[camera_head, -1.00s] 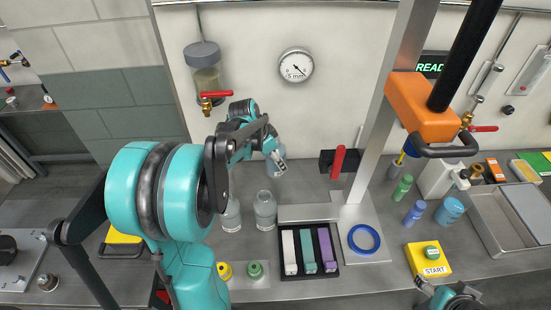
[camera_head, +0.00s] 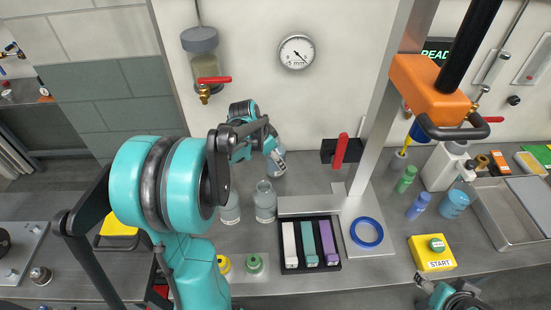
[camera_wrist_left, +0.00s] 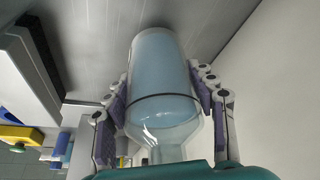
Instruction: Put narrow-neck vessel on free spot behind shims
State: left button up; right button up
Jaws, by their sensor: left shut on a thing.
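The narrow-neck vessel (camera_head: 279,160) is clear with pale blue contents. My left gripper (camera_head: 273,157) is shut on it, near the back wall and left of the red-handled black block. In the left wrist view the vessel (camera_wrist_left: 162,80) sits between both fingers, neck towards the wrist and base towards the grey bench. I cannot tell whether its base touches the bench. The shims, white (camera_head: 289,244), teal (camera_head: 309,243) and purple (camera_head: 327,242), lie in a black tray (camera_head: 312,268) at the front. My right gripper (camera_head: 455,298) is partly in view at the bottom edge; its jaws are unclear.
Two clear bottles (camera_head: 265,202) (camera_head: 230,210) stand left of the tray. The red-handled block (camera_head: 341,152) is by the wall, near the metal post (camera_head: 385,110). A blue ring (camera_head: 366,232) lies right of the tray. Bare bench (camera_head: 308,182) shows behind the tray.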

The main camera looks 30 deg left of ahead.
pick_arm(q)
jog(key=shift+f+b, duration=0.3)
jog(key=shift+f, duration=0.2)
jog(key=shift+f, duration=0.2)
jog(key=o, duration=1.8)
jog(key=shift+c, duration=0.2)
jog(key=shift+r, duration=0.1)
jog(key=v, duration=1.2)
grip_shut()
